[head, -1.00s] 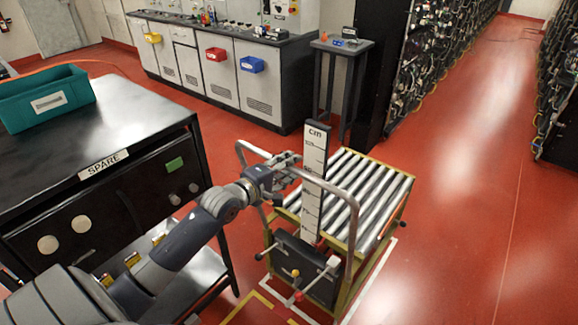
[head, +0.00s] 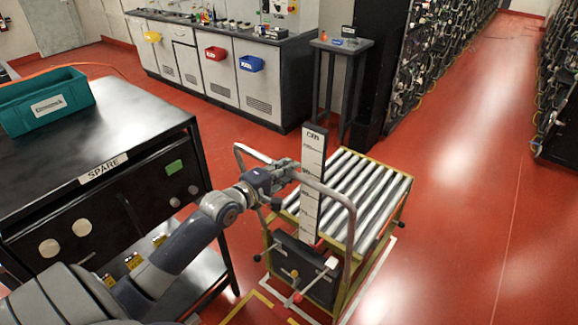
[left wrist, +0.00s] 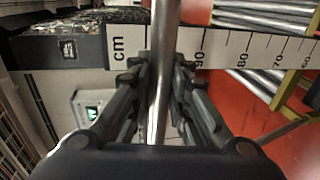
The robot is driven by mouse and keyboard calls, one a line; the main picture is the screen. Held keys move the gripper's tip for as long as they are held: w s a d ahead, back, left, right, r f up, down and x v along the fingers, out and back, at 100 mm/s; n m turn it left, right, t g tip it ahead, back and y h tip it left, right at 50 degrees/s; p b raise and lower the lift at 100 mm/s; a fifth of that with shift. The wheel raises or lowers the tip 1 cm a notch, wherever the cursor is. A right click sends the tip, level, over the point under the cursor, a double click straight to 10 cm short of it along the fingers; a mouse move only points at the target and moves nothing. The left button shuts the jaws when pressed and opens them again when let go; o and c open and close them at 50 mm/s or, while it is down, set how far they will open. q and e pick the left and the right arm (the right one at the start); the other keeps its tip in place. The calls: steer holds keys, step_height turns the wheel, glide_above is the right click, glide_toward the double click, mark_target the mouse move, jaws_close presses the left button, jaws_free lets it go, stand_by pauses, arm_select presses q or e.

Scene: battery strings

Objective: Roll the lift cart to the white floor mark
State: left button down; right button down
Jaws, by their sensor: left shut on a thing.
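The lift cart has a roller top (head: 365,185), a yellow-green frame and a grey tubular push handle (head: 350,235). An upright white cm scale (head: 311,180) stands at its handle end. My left gripper (head: 287,174) is shut on the handle's top bar. In the left wrist view the bar (left wrist: 163,75) runs between the two fingers (left wrist: 160,95), with the scale behind. The white floor mark (head: 378,272) shows as a line along the cart's right side and near corner; the cart hides the rest. My right gripper is not in view.
A black bench (head: 150,115) labelled SPARE, with a teal bin (head: 45,105), stands close to the cart's left. A small grey stand (head: 342,45) and battery racks (head: 440,55) are behind. Yellow floor lines (head: 248,303) lie in front. Red floor is open at right.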

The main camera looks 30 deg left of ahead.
arm_select(q)
steer(key=shift+s+f, duration=0.2)
steer(key=shift+s, duration=0.4)
steer(key=c, duration=1.5)
jaws_free()
steer(key=shift+r, duration=0.15)
steer(key=shift+w, duration=0.15)
steer(key=shift+v, duration=6)
